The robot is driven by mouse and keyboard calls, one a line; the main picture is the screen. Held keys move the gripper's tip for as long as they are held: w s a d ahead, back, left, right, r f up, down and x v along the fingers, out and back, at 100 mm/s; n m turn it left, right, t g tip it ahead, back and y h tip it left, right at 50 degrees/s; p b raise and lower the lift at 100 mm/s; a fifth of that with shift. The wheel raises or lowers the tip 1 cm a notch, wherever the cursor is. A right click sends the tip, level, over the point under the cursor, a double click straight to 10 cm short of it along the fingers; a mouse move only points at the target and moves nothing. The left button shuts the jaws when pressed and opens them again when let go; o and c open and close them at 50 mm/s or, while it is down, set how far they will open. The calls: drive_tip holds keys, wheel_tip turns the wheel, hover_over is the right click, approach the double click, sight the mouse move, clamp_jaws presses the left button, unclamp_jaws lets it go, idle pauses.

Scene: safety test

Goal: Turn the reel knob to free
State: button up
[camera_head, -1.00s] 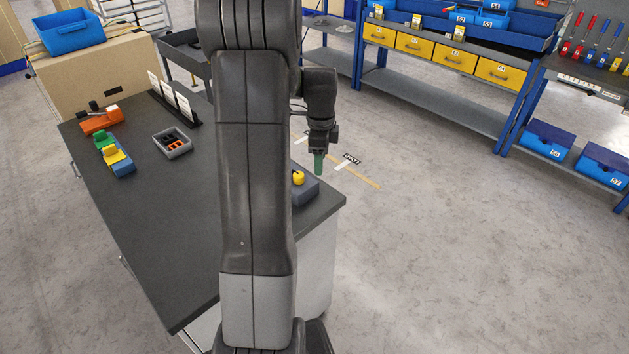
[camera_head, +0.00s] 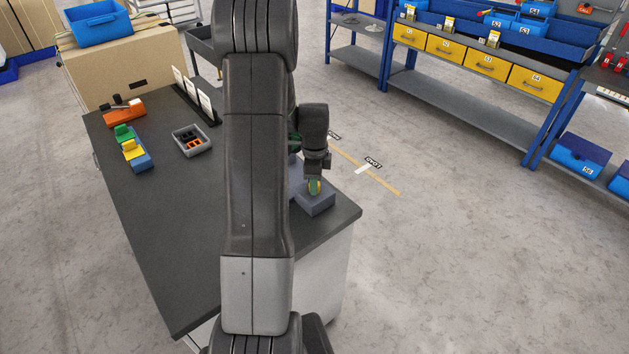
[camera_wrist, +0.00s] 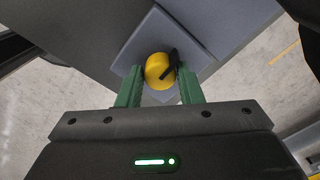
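The yellow knob (camera_wrist: 157,73) has a black pointer on its right side and sits on a grey block (camera_wrist: 195,43) in the wrist view. My gripper (camera_wrist: 160,76) is open, with one green finger on each side of the knob. A small gap seems to show beside the knob, and firm contact cannot be made out. In the head view my gripper (camera_head: 314,186) is down at the grey block (camera_head: 318,207) near the right corner of the dark bench. The fingers hide most of the knob there. Any markings around the knob are not readable.
The dark bench (camera_head: 190,235) also holds an orange device (camera_head: 124,111), a blue block with green and yellow parts (camera_head: 134,156), a grey tray (camera_head: 192,149) and upright white cards. My arm hides part of the bench. Blue shelving stands behind, across open floor.

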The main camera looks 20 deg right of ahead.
drive_tip(key=c, duration=0.5)
drive_tip(key=shift+o, duration=0.2)
drive_tip(key=shift+n, duration=0.4)
drive_tip(key=n+b, duration=0.2)
drive_tip(key=shift+f+n, duration=0.1)
drive_tip(key=shift+n, duration=0.3)
drive_tip(key=n+b, duration=0.1)
drive_tip(key=n, duration=0.3)
drive_tip(key=shift+n+b, duration=0.3)
drive_tip(key=n+b, duration=0.1)
drive_tip(key=n, duration=0.4)
drive_tip(key=shift+n+b, duration=0.45)
drive_tip(key=shift+n, duration=1.95)
